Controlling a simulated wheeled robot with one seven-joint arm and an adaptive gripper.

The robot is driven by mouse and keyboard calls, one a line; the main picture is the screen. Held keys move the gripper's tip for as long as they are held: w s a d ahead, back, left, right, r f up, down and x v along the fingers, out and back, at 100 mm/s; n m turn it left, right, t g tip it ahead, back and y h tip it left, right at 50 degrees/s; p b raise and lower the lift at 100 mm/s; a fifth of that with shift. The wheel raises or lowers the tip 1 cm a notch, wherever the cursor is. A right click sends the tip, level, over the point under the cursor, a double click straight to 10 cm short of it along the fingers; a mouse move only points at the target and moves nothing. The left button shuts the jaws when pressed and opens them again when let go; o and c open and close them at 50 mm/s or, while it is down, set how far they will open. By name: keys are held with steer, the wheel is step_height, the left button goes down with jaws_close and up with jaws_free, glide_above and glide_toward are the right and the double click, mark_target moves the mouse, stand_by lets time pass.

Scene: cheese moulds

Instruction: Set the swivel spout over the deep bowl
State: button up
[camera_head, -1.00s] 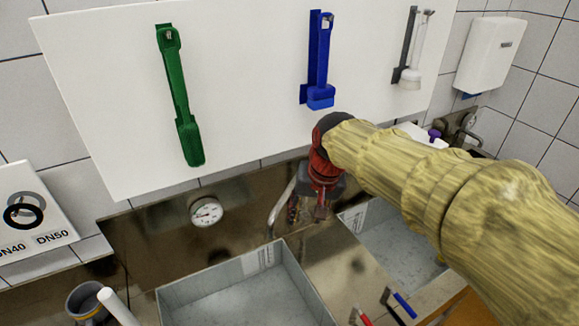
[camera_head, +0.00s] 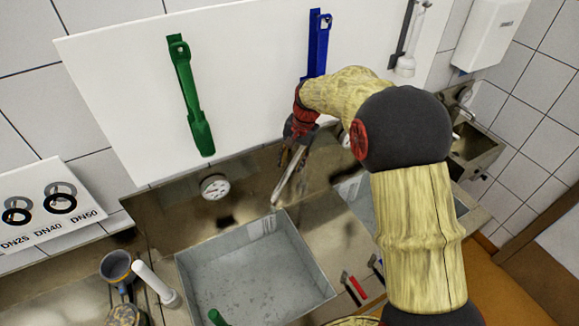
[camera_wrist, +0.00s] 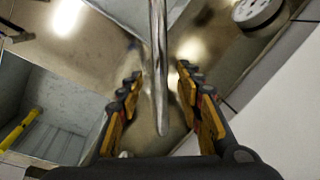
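The swivel spout (camera_head: 290,177) is a bare metal pipe at the back of the sink. Its free end lies near the back right corner of the left grey bowl (camera_head: 255,270). A second bowl (camera_head: 352,190) lies to the right, partly hidden by my arm. I cannot tell for certain which bowl is the deep one. My gripper (camera_head: 300,140) is at the spout's wall end. In the wrist view the spout (camera_wrist: 158,70) runs between the two spread fingers (camera_wrist: 162,95), with a gap on both sides. The spout's base is hidden.
Green (camera_head: 192,100) and blue (camera_head: 318,45) tools hang on the white board above. A cup (camera_head: 117,268) and a white upright piece (camera_head: 155,283) stand left of the left bowl. Red-handled (camera_head: 355,287) tools lie on the right rim.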

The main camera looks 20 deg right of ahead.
mark_target(289, 170)
steer(key=shift+w+a+f, duration=0.15)
steer(key=shift+f, duration=0.8)
steer(key=shift+w+a+f, duration=0.15)
steer(key=shift+f, duration=0.8)
steer(key=shift+c, duration=0.3)
jaws_close()
